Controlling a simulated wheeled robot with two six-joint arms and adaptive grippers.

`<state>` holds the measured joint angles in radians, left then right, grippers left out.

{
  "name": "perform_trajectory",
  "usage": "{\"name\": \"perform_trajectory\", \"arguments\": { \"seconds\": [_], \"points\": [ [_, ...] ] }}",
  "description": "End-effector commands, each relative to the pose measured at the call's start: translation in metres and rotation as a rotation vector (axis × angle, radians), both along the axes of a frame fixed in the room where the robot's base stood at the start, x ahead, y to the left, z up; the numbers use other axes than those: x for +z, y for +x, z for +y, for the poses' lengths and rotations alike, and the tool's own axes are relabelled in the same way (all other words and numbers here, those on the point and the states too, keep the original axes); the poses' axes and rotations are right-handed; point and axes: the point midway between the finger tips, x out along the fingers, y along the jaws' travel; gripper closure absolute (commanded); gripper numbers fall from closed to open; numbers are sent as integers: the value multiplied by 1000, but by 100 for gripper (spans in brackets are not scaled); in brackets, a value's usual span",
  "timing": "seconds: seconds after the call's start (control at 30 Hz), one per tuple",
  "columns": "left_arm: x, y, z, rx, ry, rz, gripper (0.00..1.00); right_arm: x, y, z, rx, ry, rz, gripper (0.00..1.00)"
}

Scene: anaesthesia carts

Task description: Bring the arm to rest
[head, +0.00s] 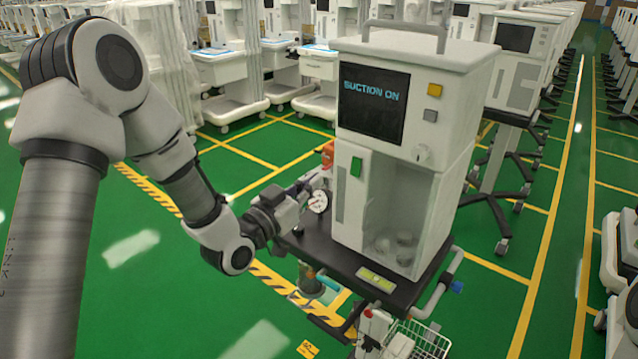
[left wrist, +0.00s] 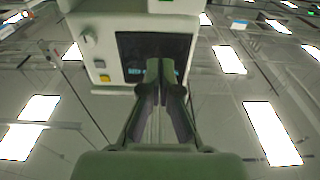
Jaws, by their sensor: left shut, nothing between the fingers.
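My left arm comes in from the left in the head view, bent down. Its gripper (head: 308,188) is at the left side of the white suction machine (head: 455,75), near a round dial (head: 318,201). Whether it touches the machine cannot be told. In the left wrist view the two fingers (left wrist: 162,85) are together with nothing between them. The machine's dark screen (head: 373,103) reads "SUCTION ON" and also shows behind the fingers in the left wrist view (left wrist: 135,48). My right gripper is not in view.
The machine stands on a dark cart shelf (head: 322,255) with grey side rails and a wire basket (head: 425,341) below. Other carts (head: 222,70) stand in rows behind and at the right. Green floor with yellow lines (head: 500,290) is open to the right of the cart.

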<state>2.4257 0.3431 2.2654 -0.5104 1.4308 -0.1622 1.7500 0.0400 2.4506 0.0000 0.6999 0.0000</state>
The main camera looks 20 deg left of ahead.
Motion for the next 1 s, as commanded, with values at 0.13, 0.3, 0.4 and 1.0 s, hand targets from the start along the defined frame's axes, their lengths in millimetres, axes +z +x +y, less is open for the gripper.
{"name": "perform_trajectory", "arguments": {
  "seconds": [0.13, 0.3, 0.4, 1.0],
  "points": [
    [0, 0, 0, 0, 0, 1, 100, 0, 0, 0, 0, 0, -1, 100],
    [0, 1, 0, 0, 0, 1, 100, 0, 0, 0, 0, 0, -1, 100],
    [-6, 0, 0, 0, 0, 11, 100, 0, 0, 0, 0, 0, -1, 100],
    [-381, -231, -34, 26, 191, 1193, 100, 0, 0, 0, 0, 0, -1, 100]
  ]
}}
